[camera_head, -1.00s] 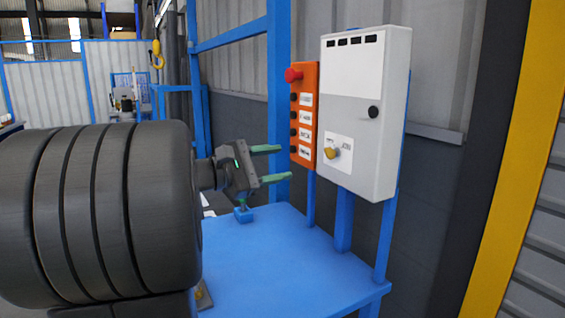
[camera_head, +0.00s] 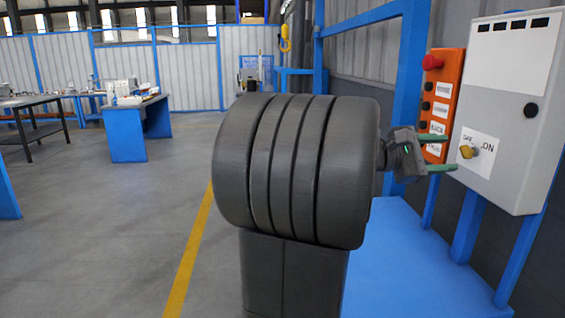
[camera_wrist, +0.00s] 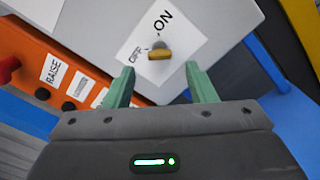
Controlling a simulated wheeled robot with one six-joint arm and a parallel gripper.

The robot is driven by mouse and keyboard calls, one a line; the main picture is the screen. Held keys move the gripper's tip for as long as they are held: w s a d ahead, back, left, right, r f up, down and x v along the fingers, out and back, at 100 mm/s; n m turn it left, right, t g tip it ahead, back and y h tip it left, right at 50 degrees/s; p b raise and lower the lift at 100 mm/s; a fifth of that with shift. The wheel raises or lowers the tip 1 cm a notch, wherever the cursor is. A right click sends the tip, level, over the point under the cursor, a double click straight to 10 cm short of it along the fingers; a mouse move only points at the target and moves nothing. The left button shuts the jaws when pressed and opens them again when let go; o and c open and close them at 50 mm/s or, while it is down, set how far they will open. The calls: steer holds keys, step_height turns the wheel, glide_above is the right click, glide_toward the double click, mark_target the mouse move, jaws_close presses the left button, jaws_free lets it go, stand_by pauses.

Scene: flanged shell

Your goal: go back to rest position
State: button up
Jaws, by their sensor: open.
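My gripper (camera_head: 438,153) is open, with two green fingers, at the right in the head view in front of the control boxes. In the wrist view its fingers (camera_wrist: 163,88) stand apart, and the yellow rotary switch (camera_wrist: 159,55) shows beyond them, with nothing between the fingertips. The switch sits on a white label marked OFF and ON and also shows in the head view (camera_head: 468,151). It is on the grey box (camera_head: 509,100). My dark arm links cover the middle of the head view.
An orange button panel (camera_head: 440,95) with a red button (camera_head: 431,62) stands left of the grey box. A blue table (camera_head: 400,270) lies below. Open floor (camera_head: 110,235) with a yellow line is at the left, and workbenches (camera_head: 140,127) stand farther back.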

mark_target(462, 150)
steer(key=shift+w+d, duration=0.15)
steer(key=shift+d, duration=1.2)
steer(key=shift+w+d, duration=0.1)
steer(key=shift+d, duration=1.25)
steer(key=s+a, duration=0.1)
steer(key=a, duration=1.3)
steer(key=d, duration=0.9)
steer(key=w+d, duration=0.1)
steer(key=d, duration=0.4)
steer(key=shift+d, duration=0.15)
steer(key=shift+f+m+b, duration=0.15)
steer(key=shift+m+b, duration=0.35)
steer(key=shift+m, duration=0.1)
steer(key=shift+a+m+b, duration=0.2)
steer(key=shift+m+b, duration=0.25)
steer(key=shift+m, duration=0.55)
steer(key=m+b, duration=0.1)
steer(key=m, duration=0.5)
steer(key=shift+r+b, duration=0.2)
steer(key=shift+b, duration=0.1)
steer(key=m, duration=0.4)
steer(key=shift+r+m, duration=0.15)
steer(key=shift+m, duration=0.25)
steer(key=shift+m+p, duration=0.85)
steer(key=shift+m, duration=0.95)
